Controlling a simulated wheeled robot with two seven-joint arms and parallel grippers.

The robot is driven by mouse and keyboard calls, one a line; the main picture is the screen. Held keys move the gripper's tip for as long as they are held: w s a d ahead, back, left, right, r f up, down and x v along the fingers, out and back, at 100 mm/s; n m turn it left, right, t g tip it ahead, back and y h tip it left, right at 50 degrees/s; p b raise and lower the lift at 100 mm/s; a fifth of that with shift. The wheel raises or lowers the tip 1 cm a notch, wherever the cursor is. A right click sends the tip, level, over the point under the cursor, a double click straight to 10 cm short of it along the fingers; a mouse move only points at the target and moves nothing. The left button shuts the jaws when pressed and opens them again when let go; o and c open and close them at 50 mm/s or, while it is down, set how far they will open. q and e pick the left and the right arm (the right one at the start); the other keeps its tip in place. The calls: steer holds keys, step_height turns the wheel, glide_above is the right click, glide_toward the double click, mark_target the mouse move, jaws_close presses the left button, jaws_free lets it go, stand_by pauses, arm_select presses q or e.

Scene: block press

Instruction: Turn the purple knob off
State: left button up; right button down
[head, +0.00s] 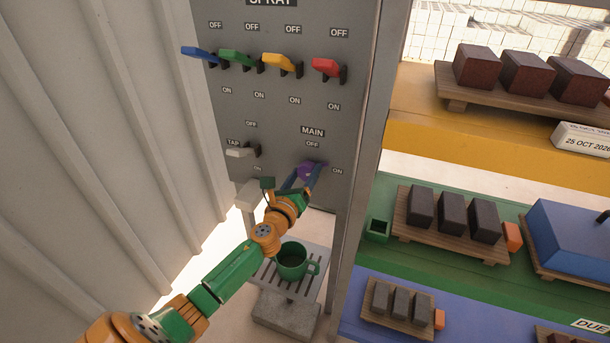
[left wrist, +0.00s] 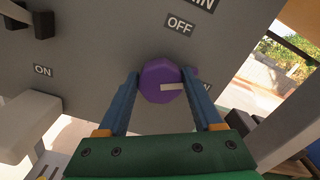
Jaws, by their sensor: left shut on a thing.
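The purple knob (head: 309,169) is on the grey panel (head: 290,120) under the MAIN and OFF labels, with an ON label to its right. In the left wrist view the round purple knob (left wrist: 158,79) has a white mark that points right, toward a partly hidden ON label; the OFF label (left wrist: 180,24) is above. My left gripper (head: 304,176) is at the knob. Its blue fingers (left wrist: 159,88) are on either side of the knob, shut on it. The fingers and arm hide part of the knob's lower side in the head view. My right gripper is not in view.
Blue, green, yellow and red levers (head: 327,67) line the panel above. A white TAP lever (head: 240,152) is at left. A green mug (head: 292,261) stands on a slatted stand below my arm. Shelves with dark blocks (head: 452,212) are at right.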

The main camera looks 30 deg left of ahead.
arm_select(q)
steer(key=n, duration=0.6)
steer(key=shift+a+f+b, duration=0.1)
steer(key=shift+b, duration=0.2)
steer(key=n, duration=0.6)
steer(key=shift+f+n, duration=0.1)
steer(key=shift+n, duration=0.2)
steer(key=o, duration=1.4)
steer(key=shift+c, duration=0.2)
steer(key=v, duration=0.7)
